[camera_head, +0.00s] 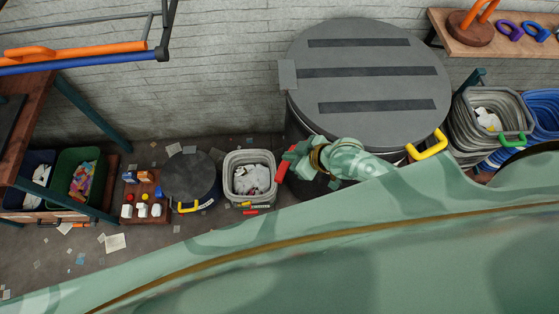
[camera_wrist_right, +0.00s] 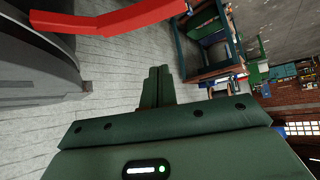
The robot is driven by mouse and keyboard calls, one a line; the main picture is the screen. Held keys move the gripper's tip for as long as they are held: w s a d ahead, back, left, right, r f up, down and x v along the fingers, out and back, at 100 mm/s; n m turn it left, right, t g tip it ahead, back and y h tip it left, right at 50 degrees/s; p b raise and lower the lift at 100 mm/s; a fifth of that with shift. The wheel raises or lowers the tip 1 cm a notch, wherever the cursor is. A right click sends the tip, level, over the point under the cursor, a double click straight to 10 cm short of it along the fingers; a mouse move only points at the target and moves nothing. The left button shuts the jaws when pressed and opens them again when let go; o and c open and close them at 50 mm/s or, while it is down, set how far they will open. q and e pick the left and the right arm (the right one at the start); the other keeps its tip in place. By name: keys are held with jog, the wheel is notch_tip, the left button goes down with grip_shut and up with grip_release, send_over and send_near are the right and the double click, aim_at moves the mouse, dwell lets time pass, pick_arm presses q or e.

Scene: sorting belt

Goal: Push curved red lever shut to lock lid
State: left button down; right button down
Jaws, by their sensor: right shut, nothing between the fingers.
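A large round grey drum (camera_head: 296,118) has a dark grey lid (camera_head: 370,90) with three black strips across it. The curved red lever (camera_head: 282,170) shows as a short red piece at the drum's lower left in the head view. In the right wrist view the red lever (camera_wrist_right: 110,18) runs across the upper left, out from the drum's side. My right gripper (camera_head: 291,153) is by the lever; its green fingers (camera_wrist_right: 160,84) are together with nothing between them. In the wrist view they appear apart from the lever. My arm hides part of the drum's front. My left gripper is not in view.
A yellow handle (camera_head: 428,147) sticks out at the drum's right. A grey basket (camera_head: 249,158) with white contents and a small dark drum (camera_head: 189,176) stand left. Stacked grey baskets (camera_head: 460,120) stand right. A brick wall is behind; paper scraps litter the floor.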

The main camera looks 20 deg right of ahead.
jog(key=shift+w+a+f+b, duration=0.35)
jog(key=shift+w+f, duration=0.05)
jog(key=shift+f, duration=0.95)
jog(key=shift+w+a+f+b, duration=0.3)
jog(key=shift+w+f+b, duration=0.15)
jog(key=shift+f, duration=0.95)
jog(key=shift+w+a+f+b, duration=0.3)
jog(key=shift+w+a+f, duration=0.1)
jog(key=shift+f, duration=0.95)
jog(key=shift+s, duration=0.1)
